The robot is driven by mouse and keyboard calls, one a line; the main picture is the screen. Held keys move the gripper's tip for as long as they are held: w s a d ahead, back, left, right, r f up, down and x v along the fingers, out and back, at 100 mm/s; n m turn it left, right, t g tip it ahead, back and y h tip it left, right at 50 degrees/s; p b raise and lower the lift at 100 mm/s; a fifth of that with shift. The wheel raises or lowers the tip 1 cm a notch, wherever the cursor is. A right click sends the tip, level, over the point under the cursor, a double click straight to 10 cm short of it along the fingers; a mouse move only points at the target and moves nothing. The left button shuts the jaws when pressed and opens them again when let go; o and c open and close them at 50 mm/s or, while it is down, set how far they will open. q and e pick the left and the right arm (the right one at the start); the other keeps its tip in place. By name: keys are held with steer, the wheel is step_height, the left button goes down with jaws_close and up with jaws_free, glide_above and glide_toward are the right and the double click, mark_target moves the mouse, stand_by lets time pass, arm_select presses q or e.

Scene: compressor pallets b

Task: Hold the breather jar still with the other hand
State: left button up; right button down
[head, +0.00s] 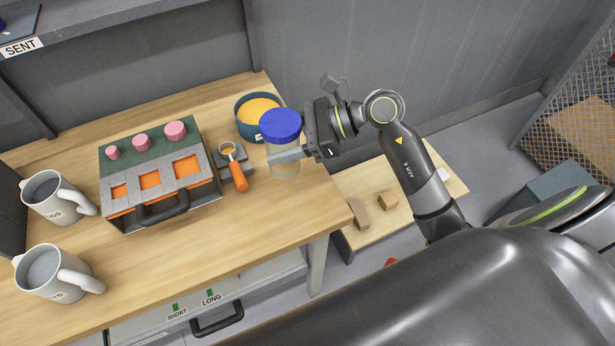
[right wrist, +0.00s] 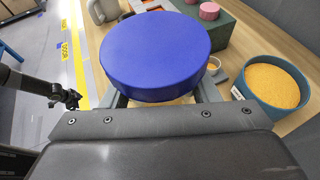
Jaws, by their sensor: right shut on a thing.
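The breather jar (head: 286,168) is clear with a blue lid (head: 281,124) and stands upright near the right end of the wooden bench (head: 190,245). My right gripper (head: 287,154) reaches in from the right and is shut on the jar body just below the lid. In the right wrist view the round blue lid (right wrist: 155,52) fills the upper middle and hides most of the jar and the fingertips.
A blue tub (head: 258,116) of yellow-orange grains stands just behind the jar. An orange-handled tool (head: 236,176) lies left of it, beside a grey-green case (head: 160,177) with pink knobs. Two mugs (head: 55,198) (head: 50,272) stand at the left. The front bench top is clear.

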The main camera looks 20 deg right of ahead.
steer(key=shift+d+r, duration=0.15)
steer(key=shift+d, duration=0.1)
steer(key=shift+a, duration=0.1)
steer(key=shift+s+f, duration=0.1)
steer(key=shift+f, duration=0.1)
step_height(320, 180, down, 6)
steer(key=shift+r+p, duration=0.1)
steer(key=shift+p, duration=0.55)
arm_select(q)
steer(key=shift+s+a+r, duration=0.15)
steer(key=shift+s+r, duration=0.35)
steer(key=shift+r, duration=0.15)
arm_select(e)
step_height(320, 180, down, 4)
steer(key=shift+r+p, duration=0.2)
steer(key=shift+p, duration=0.15)
arm_select(q)
steer(key=shift+s+r, duration=0.1)
steer(key=shift+r, duration=0.25)
arm_select(e)
steer(key=shift+f, duration=0.15)
